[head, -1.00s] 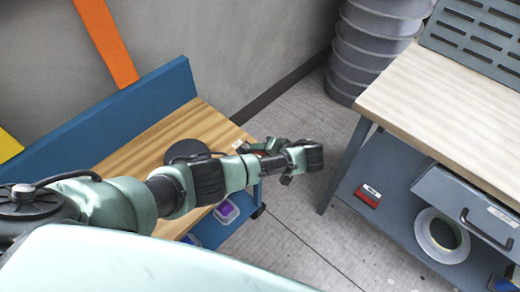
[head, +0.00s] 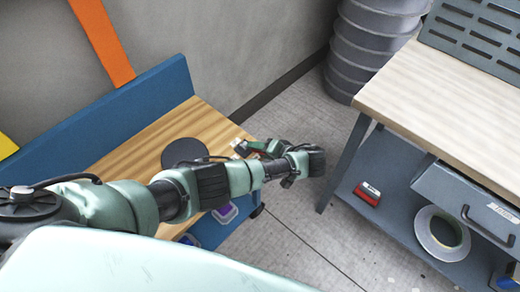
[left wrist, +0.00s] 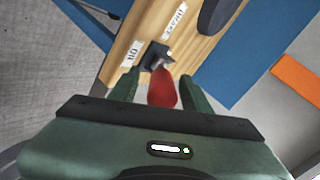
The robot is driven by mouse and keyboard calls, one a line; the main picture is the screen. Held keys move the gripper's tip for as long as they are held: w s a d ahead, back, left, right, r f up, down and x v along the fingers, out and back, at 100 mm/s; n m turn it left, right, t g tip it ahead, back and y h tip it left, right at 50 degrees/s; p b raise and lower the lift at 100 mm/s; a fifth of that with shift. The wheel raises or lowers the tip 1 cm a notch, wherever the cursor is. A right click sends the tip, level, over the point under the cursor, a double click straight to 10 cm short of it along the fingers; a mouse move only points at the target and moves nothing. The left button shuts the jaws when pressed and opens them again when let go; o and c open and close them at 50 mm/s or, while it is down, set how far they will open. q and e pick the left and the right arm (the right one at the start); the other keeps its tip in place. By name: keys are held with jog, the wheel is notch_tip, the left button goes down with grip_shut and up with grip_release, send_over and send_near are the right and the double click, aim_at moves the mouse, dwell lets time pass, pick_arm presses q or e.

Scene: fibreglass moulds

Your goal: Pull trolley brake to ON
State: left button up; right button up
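The trolley (head: 140,142) has a wooden top and a blue back panel. In the left wrist view, the brake lever's red handle (left wrist: 163,90) rises from a dark bracket (left wrist: 156,56) at the edge of the wood. A white ON label (left wrist: 131,53) lies left of the bracket; another white label (left wrist: 175,20), hard to read, lies to its upper right. My left gripper (left wrist: 160,84) is open, with its green fingers on either side of the handle and gaps visible. In the head view, my left gripper (head: 246,147) is at the trolley's right end. My right gripper is not in view.
A black disc (head: 184,152) lies on the trolley top, beside my left arm. A workbench (head: 440,100) with a drawer and lower shelf stands to the right. Grey stacked tubs (head: 366,45) stand behind. Floor (head: 290,235) is clear between trolley and bench.

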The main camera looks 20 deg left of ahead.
pick_arm(q)
jog(key=v, duration=0.7)
jog(key=shift+d+r, duration=0.2)
jog(key=shift+d, duration=0.1)
jog(key=shift+s, duration=0.1)
